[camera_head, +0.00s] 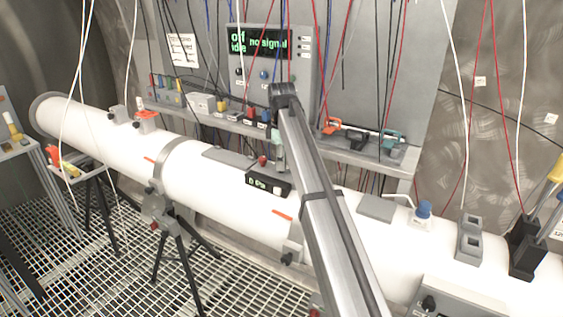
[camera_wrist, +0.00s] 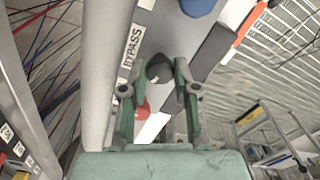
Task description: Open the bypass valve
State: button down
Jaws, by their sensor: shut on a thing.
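The bypass valve shows in the wrist view as a dark grey knob (camera_wrist: 158,68) beside a white label (camera_wrist: 132,46) reading "BYPASS". My gripper (camera_wrist: 160,74) has its green fingers on both sides of this knob and is shut on it. The far side of the knob and the exact finger contact are partly hidden. In the head view my gripper (camera_head: 279,150) is a small greenish shape at the shelf's front edge, partly behind my arm. The valve itself cannot be made out there.
A red knob (camera_head: 262,160) and a small display box (camera_head: 268,184) sit close by on the white pipe (camera_head: 220,190). A panel (camera_head: 262,44) reads "off idle no signal". Cables hang around it. A blue part (camera_wrist: 199,6) is near my fingers.

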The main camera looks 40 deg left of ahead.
jog(key=shift+n, duration=2)
jog(key=c, duration=0.9)
grip_release()
jog(key=shift+o, duration=0.2)
notch_tip(320, 180, up, 12)
jog(key=shift+f, duration=0.1)
